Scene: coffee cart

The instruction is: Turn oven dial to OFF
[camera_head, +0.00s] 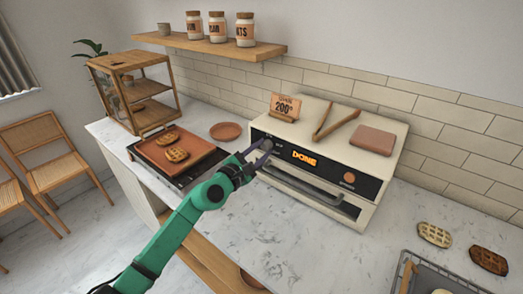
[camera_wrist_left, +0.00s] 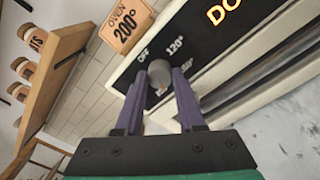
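The oven (camera_head: 362,208) is a cream box with a black front panel and a lit orange "DONE" display (camera_head: 304,158). Its grey round dial (camera_head: 266,144) is at the panel's left end; in the left wrist view the dial (camera_wrist_left: 160,72) shows "OFF" printed to its upper left and "120°" to its upper right. The dial's setting cannot be read clearly. My left gripper (camera_head: 262,151) is at the dial, with one purple finger on each side of it. The fingers are apart; whether they press on the dial cannot be told. My right gripper is out of view.
An "OVEN 200°" sign (camera_head: 285,107), tongs (camera_head: 336,124) and a brown block (camera_head: 373,140) are on the oven. A tray with waffles (camera_head: 176,155) and a plate (camera_head: 226,131) are to its left. Two waffles (camera_head: 435,235) and a wire rack (camera_head: 407,273) are at the right. The front counter is clear.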

